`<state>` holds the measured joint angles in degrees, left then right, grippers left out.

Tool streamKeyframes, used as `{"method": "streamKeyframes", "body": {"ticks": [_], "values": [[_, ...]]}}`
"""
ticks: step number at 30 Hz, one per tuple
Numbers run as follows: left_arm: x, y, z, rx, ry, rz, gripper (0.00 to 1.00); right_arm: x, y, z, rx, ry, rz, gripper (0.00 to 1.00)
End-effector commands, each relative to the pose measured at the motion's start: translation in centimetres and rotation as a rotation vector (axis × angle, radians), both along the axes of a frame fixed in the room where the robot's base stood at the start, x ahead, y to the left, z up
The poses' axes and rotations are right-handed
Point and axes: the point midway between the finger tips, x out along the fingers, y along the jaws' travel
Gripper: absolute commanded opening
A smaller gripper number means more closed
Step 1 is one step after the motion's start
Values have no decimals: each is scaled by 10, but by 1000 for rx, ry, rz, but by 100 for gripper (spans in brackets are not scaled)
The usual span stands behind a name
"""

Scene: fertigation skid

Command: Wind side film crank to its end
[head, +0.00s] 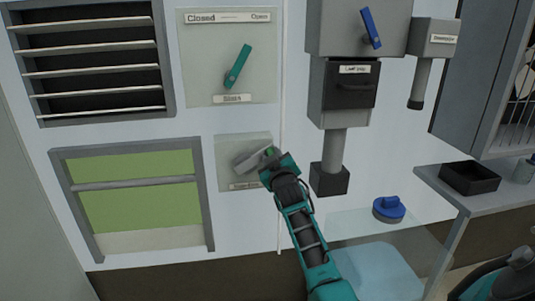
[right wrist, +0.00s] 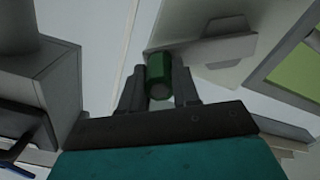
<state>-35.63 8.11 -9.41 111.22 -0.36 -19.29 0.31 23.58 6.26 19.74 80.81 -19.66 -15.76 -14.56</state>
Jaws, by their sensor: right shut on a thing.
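The side film crank (head: 253,161) is a grey arm on a pale plate (head: 227,149) low on the wall, beside the green film window (head: 135,205). Its green handle knob (right wrist: 158,76) sits between the fingers of my right gripper (right wrist: 159,86), which is shut on it. In the head view my right gripper (head: 271,158) covers the right end of the crank. The crank arm points to the right from its hub. The window has a grey bar (head: 135,183) across its upper part and a pale strip along the bottom. My left gripper is not in view.
Above the crank is a vent lever (head: 237,68) on a plate marked Closed and Open, beside a louvred vent (head: 90,57). To the right, a grey dispenser (head: 345,90) juts from the wall. A shelf holds a black tray (head: 470,178). A blue round object (head: 389,209) is below.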

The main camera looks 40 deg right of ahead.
Motion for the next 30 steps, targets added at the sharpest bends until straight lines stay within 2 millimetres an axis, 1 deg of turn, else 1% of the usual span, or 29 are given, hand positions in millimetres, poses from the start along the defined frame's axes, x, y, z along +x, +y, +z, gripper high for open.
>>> {"method": "streamKeyframes", "body": {"ticks": [1,6,15,22,30], "values": [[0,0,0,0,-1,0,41,-1,0,-5,47,-21,3,0],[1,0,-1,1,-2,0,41,-3,-6,-17,186,-87,2,0],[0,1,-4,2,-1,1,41,-5,-10,-33,382,-184,2,0],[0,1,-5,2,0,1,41,-5,-11,-41,470,-227,1,0],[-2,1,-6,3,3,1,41,-5,-12,-43,505,-245,1,0]]}}
